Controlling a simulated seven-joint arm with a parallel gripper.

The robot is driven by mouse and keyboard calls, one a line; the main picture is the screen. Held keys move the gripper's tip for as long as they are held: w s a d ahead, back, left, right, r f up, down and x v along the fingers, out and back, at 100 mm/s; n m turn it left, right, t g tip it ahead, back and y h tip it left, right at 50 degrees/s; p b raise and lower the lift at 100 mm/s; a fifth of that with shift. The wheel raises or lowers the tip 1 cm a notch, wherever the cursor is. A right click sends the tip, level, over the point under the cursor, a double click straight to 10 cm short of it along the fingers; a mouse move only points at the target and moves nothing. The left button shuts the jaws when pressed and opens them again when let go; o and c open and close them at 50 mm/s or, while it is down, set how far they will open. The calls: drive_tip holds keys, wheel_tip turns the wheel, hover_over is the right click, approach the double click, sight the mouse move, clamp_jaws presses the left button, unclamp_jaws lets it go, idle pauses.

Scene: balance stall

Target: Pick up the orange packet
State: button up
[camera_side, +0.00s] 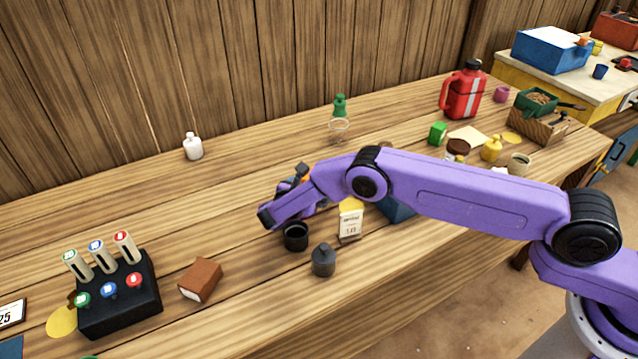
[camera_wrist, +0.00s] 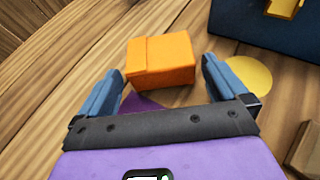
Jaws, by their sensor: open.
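The orange packet (camera_wrist: 160,62) lies on the wooden table in the wrist view, just ahead of my gripper and roughly centred between its fingers. My gripper (camera_wrist: 163,72) is open, with one blue finger on each side of the packet and nothing held. Whether a finger touches the packet is not clear. In the side view my gripper (camera_side: 290,195) is low over the middle of the table, and only a small bit of orange (camera_side: 306,174) shows behind it; my arm hides the rest.
A blue box (camera_side: 398,208) is partly behind my arm. A brown block (camera_side: 200,280) lies left. The table behind is mostly clear.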

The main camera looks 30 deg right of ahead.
drive_tip(key=x, duration=0.4)
drive_tip(key=shift+w+d, duration=0.15)
drive_tip(key=shift+d, duration=0.15)
drive_tip(key=c, duration=0.9)
drive_tip(key=shift+r, duration=0.1)
drive_tip(key=shift+r, duration=0.1)
